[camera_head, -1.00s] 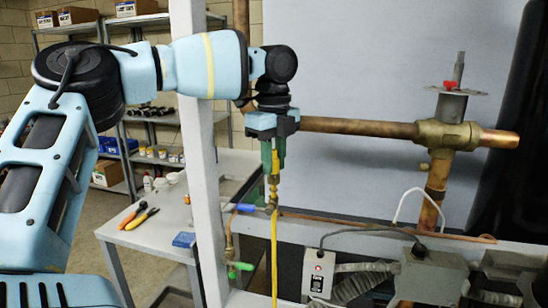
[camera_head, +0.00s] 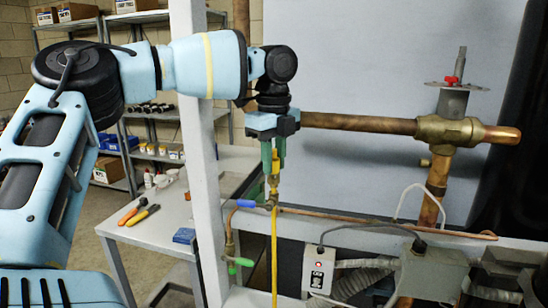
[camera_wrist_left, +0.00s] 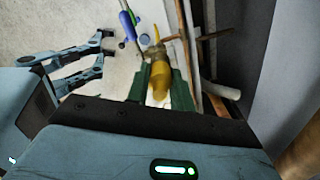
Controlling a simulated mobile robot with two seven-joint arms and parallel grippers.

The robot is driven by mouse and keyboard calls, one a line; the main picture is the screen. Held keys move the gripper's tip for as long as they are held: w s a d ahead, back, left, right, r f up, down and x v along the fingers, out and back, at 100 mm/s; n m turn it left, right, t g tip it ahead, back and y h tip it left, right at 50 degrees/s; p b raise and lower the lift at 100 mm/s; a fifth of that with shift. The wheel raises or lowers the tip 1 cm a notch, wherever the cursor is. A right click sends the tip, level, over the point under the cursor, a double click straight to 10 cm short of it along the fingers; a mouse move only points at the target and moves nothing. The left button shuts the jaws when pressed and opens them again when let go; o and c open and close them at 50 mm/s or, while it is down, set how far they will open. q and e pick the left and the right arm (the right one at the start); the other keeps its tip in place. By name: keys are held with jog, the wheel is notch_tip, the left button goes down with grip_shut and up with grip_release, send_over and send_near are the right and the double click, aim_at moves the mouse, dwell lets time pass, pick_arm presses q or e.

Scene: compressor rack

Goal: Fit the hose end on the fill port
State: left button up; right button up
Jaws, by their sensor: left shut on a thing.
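My left gripper (camera_head: 273,158) is shut on the yellow hose end (camera_head: 277,172), which points down. The green fingers grip it from both sides; in the left wrist view the hose end (camera_wrist_left: 159,72) lies between the fingertips (camera_wrist_left: 160,82). The brass tip of the hose end (camera_head: 273,188) is right above, or against, the small brass fill port (camera_head: 271,204) beside the blue valve handle (camera_head: 247,204). I cannot tell whether it is seated. The yellow hose (camera_head: 274,255) hangs straight down below. My right gripper is not seen.
A grey upright post (camera_head: 205,150) stands close left of the gripper. A thick copper pipe (camera_head: 360,124) with a brass valve (camera_head: 450,130) runs behind to the right. A side table (camera_head: 165,222) holds tools.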

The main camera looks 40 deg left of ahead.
pick_arm(q)
jog(key=shift+f, duration=0.2)
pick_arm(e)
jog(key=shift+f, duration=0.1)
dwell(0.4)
pick_arm(q)
jog(key=o, duration=1.3)
jog(key=shift+o, duration=0.2)
jog(key=shift+r+p, duration=0.4)
jog(key=shift+r, duration=1.15)
jog(key=shift+r+p, duration=0.45)
jog(key=shift+r, duration=2)
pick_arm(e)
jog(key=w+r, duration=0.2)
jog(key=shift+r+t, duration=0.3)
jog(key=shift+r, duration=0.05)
